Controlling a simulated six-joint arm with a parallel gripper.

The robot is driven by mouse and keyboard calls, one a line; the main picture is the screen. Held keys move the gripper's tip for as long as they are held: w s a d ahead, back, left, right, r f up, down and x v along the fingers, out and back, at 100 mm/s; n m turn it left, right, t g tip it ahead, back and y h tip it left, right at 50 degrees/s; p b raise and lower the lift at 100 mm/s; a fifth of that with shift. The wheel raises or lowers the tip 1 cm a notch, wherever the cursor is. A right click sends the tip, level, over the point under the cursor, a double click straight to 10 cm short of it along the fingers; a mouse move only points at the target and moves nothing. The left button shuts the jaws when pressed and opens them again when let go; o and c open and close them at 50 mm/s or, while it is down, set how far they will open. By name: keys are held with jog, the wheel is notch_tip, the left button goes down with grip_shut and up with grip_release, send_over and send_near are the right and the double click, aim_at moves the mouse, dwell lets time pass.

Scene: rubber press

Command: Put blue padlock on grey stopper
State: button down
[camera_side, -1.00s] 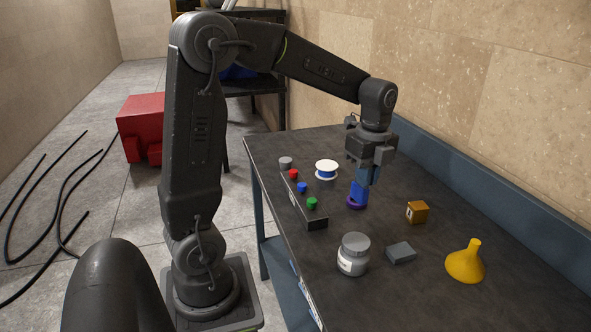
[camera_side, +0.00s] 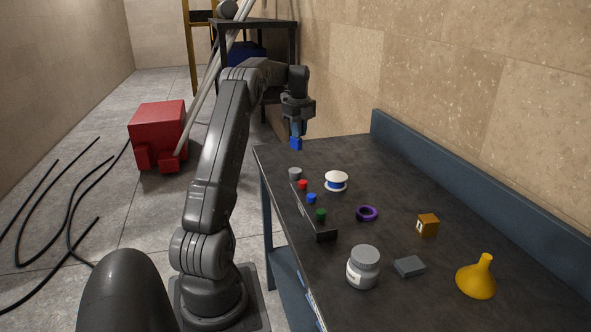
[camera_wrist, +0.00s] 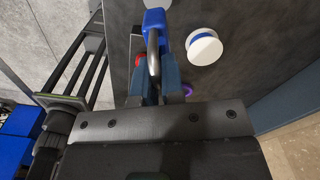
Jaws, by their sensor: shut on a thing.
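The blue padlock (camera_side: 296,144) is held in my gripper (camera_side: 296,131) above the far left end of the table. In the wrist view the padlock (camera_wrist: 154,20) has a blue body and a metal shackle, and my gripper (camera_wrist: 155,80) is shut on the shackle. The grey stopper (camera_side: 295,174) stands on the table below the padlock in the side view, with a visible gap between them.
A white-and-blue spool (camera_side: 336,181) lies right of the stopper. A purple ring (camera_side: 367,214), a brown cube (camera_side: 428,225), a jar (camera_side: 363,267), a grey block (camera_side: 409,266) and a yellow funnel (camera_side: 477,278) stand nearer.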

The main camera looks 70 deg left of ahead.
jog(key=shift+a+f, duration=0.15)
jog(key=shift+f, duration=3.8)
jog(key=shift+s+f, duration=0.1)
jog(key=shift+f, duration=0.05)
jog(key=c, duration=1.2)
grip_release()
jog(key=shift+c, duration=0.2)
